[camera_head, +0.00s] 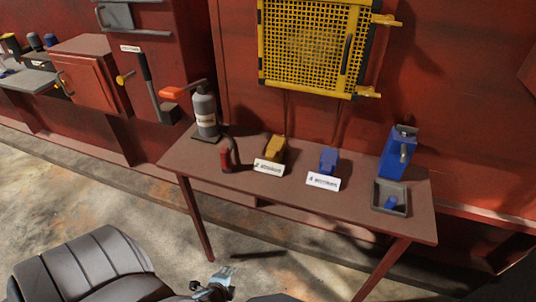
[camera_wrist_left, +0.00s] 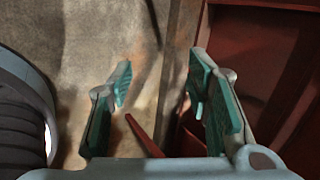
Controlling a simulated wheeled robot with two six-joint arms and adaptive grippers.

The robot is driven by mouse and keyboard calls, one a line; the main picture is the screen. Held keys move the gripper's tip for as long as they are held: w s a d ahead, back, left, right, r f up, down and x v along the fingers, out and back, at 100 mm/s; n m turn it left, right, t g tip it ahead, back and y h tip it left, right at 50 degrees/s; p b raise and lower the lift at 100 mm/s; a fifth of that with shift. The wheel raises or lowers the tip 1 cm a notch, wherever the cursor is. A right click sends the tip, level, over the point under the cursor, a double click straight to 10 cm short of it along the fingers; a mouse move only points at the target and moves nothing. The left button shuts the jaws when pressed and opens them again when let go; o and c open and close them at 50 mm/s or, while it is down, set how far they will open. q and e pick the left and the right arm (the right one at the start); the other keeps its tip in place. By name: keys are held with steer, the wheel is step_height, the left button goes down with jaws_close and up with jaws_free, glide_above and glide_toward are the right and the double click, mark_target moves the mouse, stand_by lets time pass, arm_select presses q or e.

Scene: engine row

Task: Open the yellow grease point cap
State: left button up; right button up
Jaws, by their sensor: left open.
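The yellow grease point cap (camera_head: 275,149) sits on the brown bench behind a white label plate (camera_head: 269,168). A similar blue cap (camera_head: 328,159) with its own label (camera_head: 323,182) is to its right. My left gripper (camera_head: 223,278) is low at the bottom of the head view, in front of the bench and well apart from the yellow cap. In the left wrist view the left gripper (camera_wrist_left: 160,85) has its fingers spread with nothing between them. The yellow cap does not show in that view. My right gripper is not in view.
The brown bench (camera_head: 225,178) also carries a grey canister (camera_head: 206,114), a red-handled item (camera_head: 228,158), a blue dispenser (camera_head: 397,152) and a dark tray (camera_head: 404,205). A yellow mesh guard (camera_head: 300,45) is on the red wall behind. The floor in front is open.

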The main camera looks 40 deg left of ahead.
arm_select(q)
steer(key=w+a+r+m+t+y+b, duration=0.1)
steer(key=w+a+r+m+t+y, duration=0.2)
steer(key=w+r+m, duration=0.5)
steer(key=m+t+b, duration=0.1)
steer(key=m+t, duration=0.5)
glide_toward(269, 157)
steer(key=s+a+f, duration=0.1)
steer(key=s+f, duration=0.3)
steer(key=s, duration=0.1)
steer(key=w+a+r+m, duration=0.1)
steer(key=w+m, duration=0.1)
steer(key=w, duration=0.2)
steer(key=w+a+m+t+b, duration=0.1)
steer(key=w+m, duration=0.1)
steer(key=w, duration=0.3)
steer(key=w+a+r+m, duration=0.1)
steer(key=w, duration=0.4)
steer(key=shift+w+r+m+t+h, duration=0.25)
steer(key=shift+r+m+t+h, duration=0.1)
steer(key=shift+m+t+h, duration=0.05)
steer(key=shift+w+a+r+b, duration=0.1)
steer(key=shift+w+a+b, duration=0.2)
steer(key=shift+w, duration=0.1)
steer(key=shift+d, duration=0.1)
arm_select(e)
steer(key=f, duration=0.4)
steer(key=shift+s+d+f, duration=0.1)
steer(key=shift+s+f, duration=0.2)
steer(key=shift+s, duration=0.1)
